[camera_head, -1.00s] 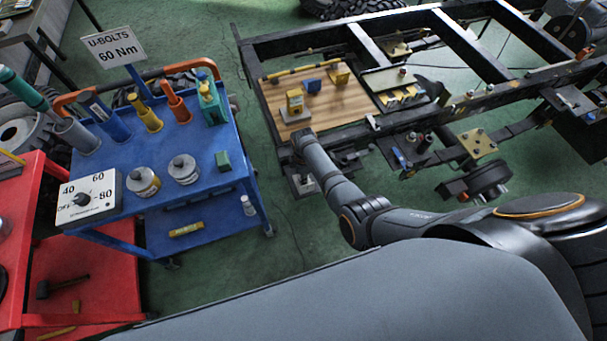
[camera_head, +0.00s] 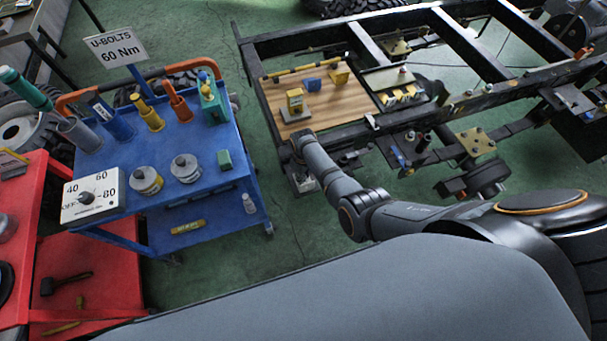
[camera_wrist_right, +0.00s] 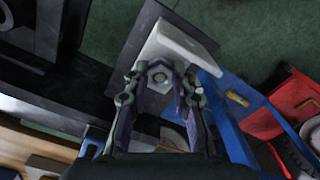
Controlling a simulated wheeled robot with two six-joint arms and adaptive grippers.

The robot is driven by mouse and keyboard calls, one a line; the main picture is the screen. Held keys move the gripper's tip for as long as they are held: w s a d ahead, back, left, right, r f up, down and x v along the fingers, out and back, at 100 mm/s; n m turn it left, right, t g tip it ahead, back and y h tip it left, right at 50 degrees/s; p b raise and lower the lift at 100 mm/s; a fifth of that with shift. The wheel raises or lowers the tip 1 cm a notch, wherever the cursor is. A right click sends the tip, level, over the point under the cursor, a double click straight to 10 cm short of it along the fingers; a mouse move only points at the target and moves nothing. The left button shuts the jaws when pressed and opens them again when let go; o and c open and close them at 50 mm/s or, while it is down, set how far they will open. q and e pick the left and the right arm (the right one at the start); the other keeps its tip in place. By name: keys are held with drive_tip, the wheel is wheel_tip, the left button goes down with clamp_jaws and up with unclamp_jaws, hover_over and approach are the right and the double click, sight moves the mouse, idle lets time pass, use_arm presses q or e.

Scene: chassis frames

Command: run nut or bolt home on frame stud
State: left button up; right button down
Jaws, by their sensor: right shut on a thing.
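In the right wrist view a hex nut or bolt head (camera_wrist_right: 159,77) sits between the fingertips of my right gripper (camera_wrist_right: 160,82), which is shut on it. A pale grey block or plate (camera_wrist_right: 188,42) lies right behind it. I cannot tell how far the hex part is threaded, and any stud under it is hidden. In the head view my right arm reaches down at the near left corner of the black chassis frame (camera_head: 483,102), and its own links largely hide the gripper there. My left gripper is not in view.
A blue trolley (camera_head: 205,148) carries coloured holders, two round tins (camera_head: 146,180) and a dial box (camera_head: 93,197). A sign (camera_head: 117,44) reads U-BOLTS 60 Nm. A wooden board (camera_head: 345,103) lies on the frame. A red cart (camera_head: 100,255) stands at the left; green floor is free between.

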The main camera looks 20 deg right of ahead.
drive_tip(key=shift+r+m, duration=0.1)
drive_tip(key=shift+m, duration=1.1)
drive_tip(key=m, duration=0.3)
drive_tip(key=shift+a+p, duration=0.1)
drive_tip(key=shift+p, duration=0.2)
drive_tip(key=shift+m, duration=0.3)
drive_tip(key=m, duration=0.6)
drive_tip(key=shift+a, duration=0.1)
drive_tip(key=c, duration=1)
unclamp_jaws()
drive_tip(key=shift+c, duration=0.2)
